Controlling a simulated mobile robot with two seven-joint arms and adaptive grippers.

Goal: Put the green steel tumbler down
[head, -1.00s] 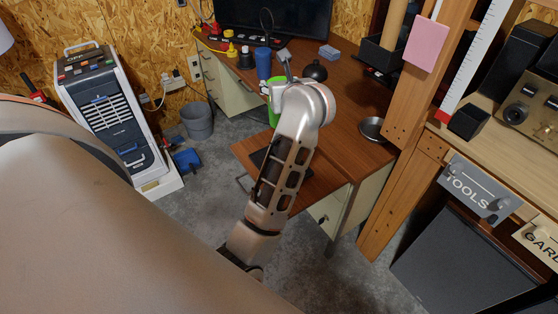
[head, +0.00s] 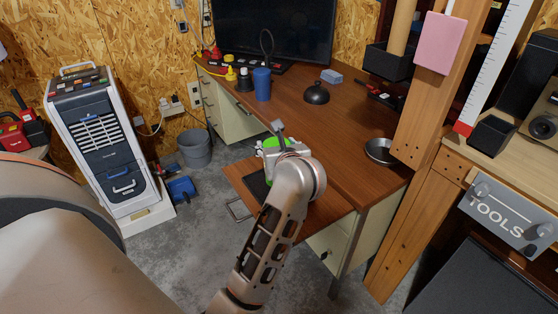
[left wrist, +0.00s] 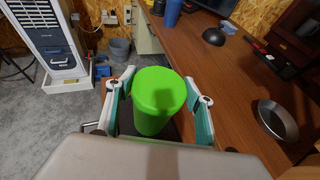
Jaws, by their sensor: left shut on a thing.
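The green steel tumbler (left wrist: 158,98) stands between the fingers of my left gripper (left wrist: 158,88) in the left wrist view, with a finger on each side of it. The gripper is shut on it. In the head view, my left gripper (head: 272,148) and a small part of the green tumbler (head: 267,142) show above the low wooden pull-out board (head: 237,172). My wrist hides most of the tumbler there. I cannot tell whether its base touches the board. My right gripper is not in view.
A dark mat (head: 257,187) lies on the board, partly hidden. On the desk stand a blue cup (head: 262,84), a dark dome-shaped object (head: 316,93) and a metal bowl (head: 380,151). The middle of the desktop is clear. A grey bin (head: 194,149) stands on the floor.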

